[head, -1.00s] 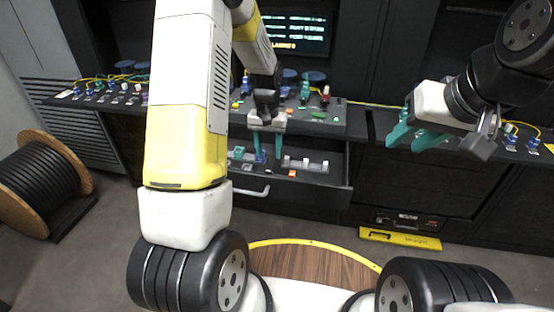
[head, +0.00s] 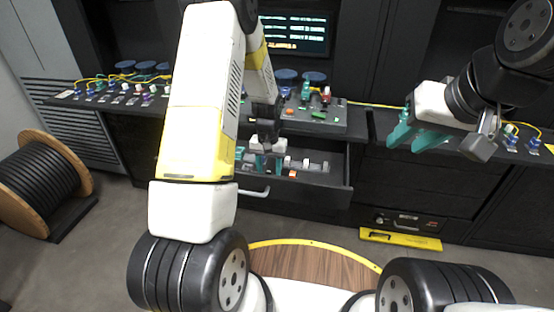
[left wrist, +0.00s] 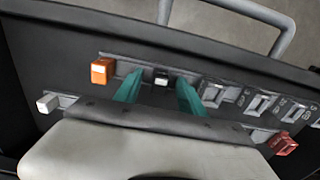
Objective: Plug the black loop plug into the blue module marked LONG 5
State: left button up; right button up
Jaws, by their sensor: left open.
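In the left wrist view, a small black plug (left wrist: 162,78) with a pale mark sits in a slotted row in the drawer. My left gripper (left wrist: 159,92) is open, with one teal finger on either side of this plug. In the head view my left gripper (head: 266,160) is low over the open drawer (head: 300,197). My right gripper (head: 413,137) hangs open and empty over the right bench. Small blue modules stand on the benches, including some at the right (head: 511,142). Their labels are too small to read, so I cannot tell which is LONG 5.
An orange plug (left wrist: 103,70), a white plug (left wrist: 47,103) and a red plug (left wrist: 283,143) sit near the black one. Empty slots (left wrist: 260,103) lie to its right. A cable spool (head: 40,180) stands on the floor at left. A yellow-edged wooden top (head: 312,264) is in front.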

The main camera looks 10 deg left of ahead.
aim_at(269, 169)
dwell(0.9)
pick_arm(q)
grip_shut()
dwell(1.2)
jog(key=shift+r, duration=0.1)
jog(key=shift+r, duration=2.9)
